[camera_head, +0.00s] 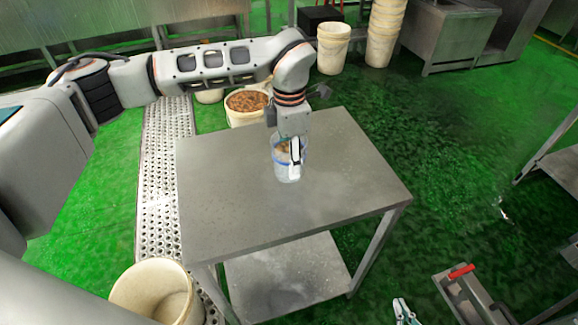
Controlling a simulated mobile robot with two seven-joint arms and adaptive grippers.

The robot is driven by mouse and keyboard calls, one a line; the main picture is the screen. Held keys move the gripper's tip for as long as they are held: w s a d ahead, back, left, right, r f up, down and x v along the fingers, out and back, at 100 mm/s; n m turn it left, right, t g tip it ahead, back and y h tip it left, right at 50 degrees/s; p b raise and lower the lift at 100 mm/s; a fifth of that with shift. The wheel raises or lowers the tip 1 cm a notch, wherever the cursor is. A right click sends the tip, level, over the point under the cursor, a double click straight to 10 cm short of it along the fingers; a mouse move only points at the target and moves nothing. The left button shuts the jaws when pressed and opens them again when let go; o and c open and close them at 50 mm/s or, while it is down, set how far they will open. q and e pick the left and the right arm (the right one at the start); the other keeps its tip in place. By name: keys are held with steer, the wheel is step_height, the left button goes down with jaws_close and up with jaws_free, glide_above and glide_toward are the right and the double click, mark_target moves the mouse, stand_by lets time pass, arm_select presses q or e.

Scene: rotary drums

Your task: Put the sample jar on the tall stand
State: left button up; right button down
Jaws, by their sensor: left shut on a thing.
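The sample jar (287,174) is a clear, roundish container with a blue band, upright over the steel table. My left gripper (289,148) points down from above and is shut on the jar, hiding part of its upper side. I cannot tell whether the jar's base touches the tabletop. The steel table (230,220) has a flat top and a lower shelf; no other stand shows clearly. My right gripper (405,312) shows only as pale fingertips at the bottom edge, apart from each other and empty.
A pale empty bucket (152,290) stands at lower left. A bucket of brown bits (247,102) stands behind the table. A perforated metal strip (160,190) runs along its left. A steel item with a red handle (461,271) is at lower right. The rest of the tabletop is clear.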

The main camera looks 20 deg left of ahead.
arm_select(q)
step_height(320, 180, down, 3)
steer(key=shift+f, duration=0.3)
steer(key=shift+f, duration=0.15)
steer(key=o, duration=1.5)
step_height(320, 180, up, 12)
steer(key=shift+b, duration=0.4)
